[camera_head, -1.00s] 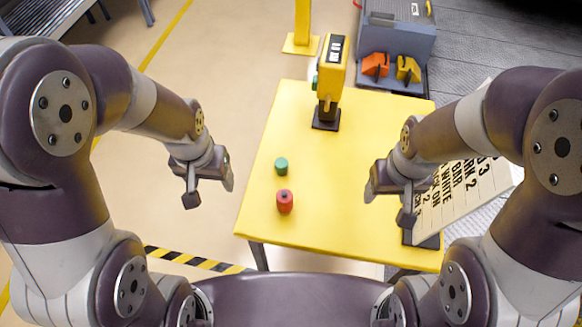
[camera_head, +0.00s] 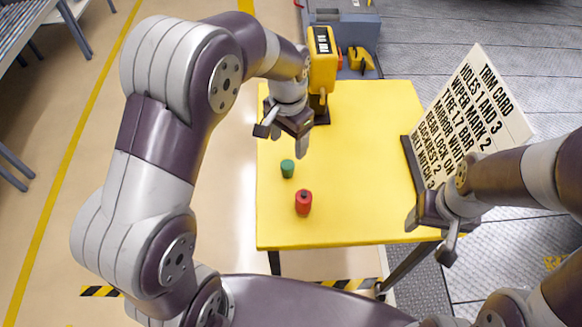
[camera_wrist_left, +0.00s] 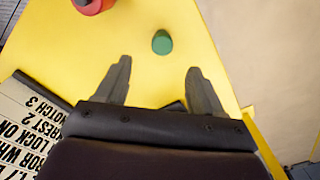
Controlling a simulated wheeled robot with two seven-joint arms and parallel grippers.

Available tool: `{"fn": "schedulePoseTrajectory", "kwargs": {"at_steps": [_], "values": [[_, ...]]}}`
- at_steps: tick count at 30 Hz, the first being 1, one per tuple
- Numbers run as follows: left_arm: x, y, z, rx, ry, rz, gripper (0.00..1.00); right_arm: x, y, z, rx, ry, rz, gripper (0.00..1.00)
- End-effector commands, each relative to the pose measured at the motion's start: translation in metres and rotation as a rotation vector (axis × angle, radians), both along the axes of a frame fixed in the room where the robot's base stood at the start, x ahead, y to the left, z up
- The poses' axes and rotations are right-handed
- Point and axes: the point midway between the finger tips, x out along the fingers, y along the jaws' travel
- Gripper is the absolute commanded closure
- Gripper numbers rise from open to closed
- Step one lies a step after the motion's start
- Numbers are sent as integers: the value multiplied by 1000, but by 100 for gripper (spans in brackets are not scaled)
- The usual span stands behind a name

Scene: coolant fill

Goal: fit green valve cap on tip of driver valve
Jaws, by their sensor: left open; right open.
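The green valve cap (camera_head: 287,168) stands on the left part of the yellow table. It also shows in the left wrist view (camera_wrist_left: 162,42), beyond the fingertips and roughly between their lines. My left gripper (camera_head: 282,140) is open and empty, above the table on the far side of the cap and apart from it. Its two spread fingers show in the left wrist view (camera_wrist_left: 158,65). My right gripper (camera_head: 429,236) is open and empty near the table's front right corner. I cannot make out a driver valve in these views.
A red cylinder with a dark top (camera_head: 303,202) stands just in front of the cap. A yellow device with a display (camera_head: 322,60) stands at the table's back. A printed trim card (camera_head: 470,115) leans at the right. The table's middle (camera_head: 360,170) is clear.

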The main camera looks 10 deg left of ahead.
Motion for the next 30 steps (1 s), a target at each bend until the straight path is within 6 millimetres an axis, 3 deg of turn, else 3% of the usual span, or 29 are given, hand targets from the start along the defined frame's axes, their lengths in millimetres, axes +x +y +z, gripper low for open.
{"fn": "schedulePoseTrajectory", "kwargs": {"at_steps": [3, 10, 15, 19, 25, 30], "values": [[-1, 0, -30, 1, 4, 1, 32, 0, 0, -3, 0, 0, 0, 34], [0, 1, -61, 0, 2, 2, 32, 0, 0, -4, 0, 0, 0, 34], [2, 2, -94, 0, 2, 2, 32, 0, 0, -5, 0, 0, 0, 34], [2, 2, -106, 0, 0, 2, 32, 0, 0, -5, 0, 0, 0, 34], [2, 2, -106, 0, -1, 2, 32, 0, 0, -5, 0, 0, 0, 34], [2, 2, -106, 0, -1, 2, 88, 0, 0, -5, 0, 0, 0, 34]]}}
